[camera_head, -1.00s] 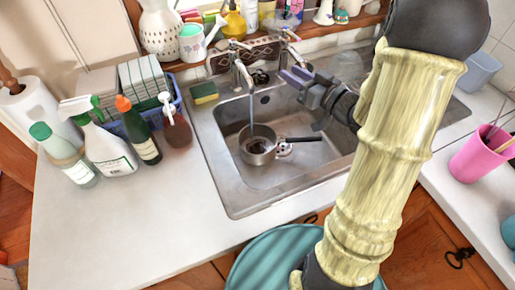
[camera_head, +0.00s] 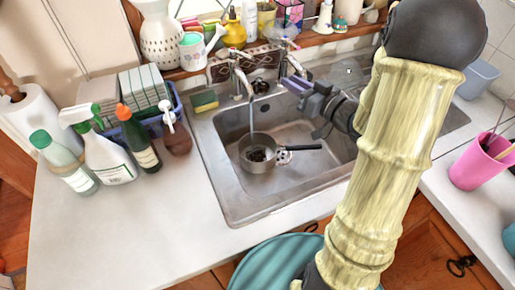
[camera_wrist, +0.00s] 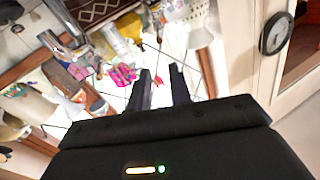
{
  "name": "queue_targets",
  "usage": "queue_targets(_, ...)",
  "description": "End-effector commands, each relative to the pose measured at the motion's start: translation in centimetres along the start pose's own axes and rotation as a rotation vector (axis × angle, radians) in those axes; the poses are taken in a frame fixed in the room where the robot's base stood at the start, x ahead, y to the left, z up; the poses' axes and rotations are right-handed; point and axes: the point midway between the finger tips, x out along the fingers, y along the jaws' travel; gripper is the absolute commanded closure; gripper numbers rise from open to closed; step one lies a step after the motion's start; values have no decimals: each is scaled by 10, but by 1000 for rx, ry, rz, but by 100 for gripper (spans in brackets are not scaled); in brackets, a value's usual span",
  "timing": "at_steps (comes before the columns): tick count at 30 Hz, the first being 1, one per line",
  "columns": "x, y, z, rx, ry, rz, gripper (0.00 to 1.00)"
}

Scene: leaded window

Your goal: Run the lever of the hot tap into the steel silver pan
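The steel silver pan (camera_head: 258,165) sits in the steel sink, its black handle pointing right. A thin stream of water falls into it from the left chrome tap (camera_head: 238,72). A second chrome tap (camera_head: 290,62) stands to its right. I cannot tell which is the hot tap, and its lever is not clear. My gripper (camera_head: 293,82) is above the back of the sink, close in the picture to the right tap; contact is unclear.
A sponge (camera_head: 205,101) lies at the sink's back left corner. Spray bottles (camera_head: 104,150) and a blue rack stand on the left counter. A crowded sill (camera_head: 330,35) runs behind the taps. A pink cup (camera_head: 478,163) stands right. The front left counter is clear.

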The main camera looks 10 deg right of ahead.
Motion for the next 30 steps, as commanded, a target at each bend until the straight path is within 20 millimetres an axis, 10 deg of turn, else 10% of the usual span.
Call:
queue_targets(11, 10, 10, -10, 127, -13, -34, 100)
queue_targets(30, 57, 74, -35, 945, -188, -172, 100)
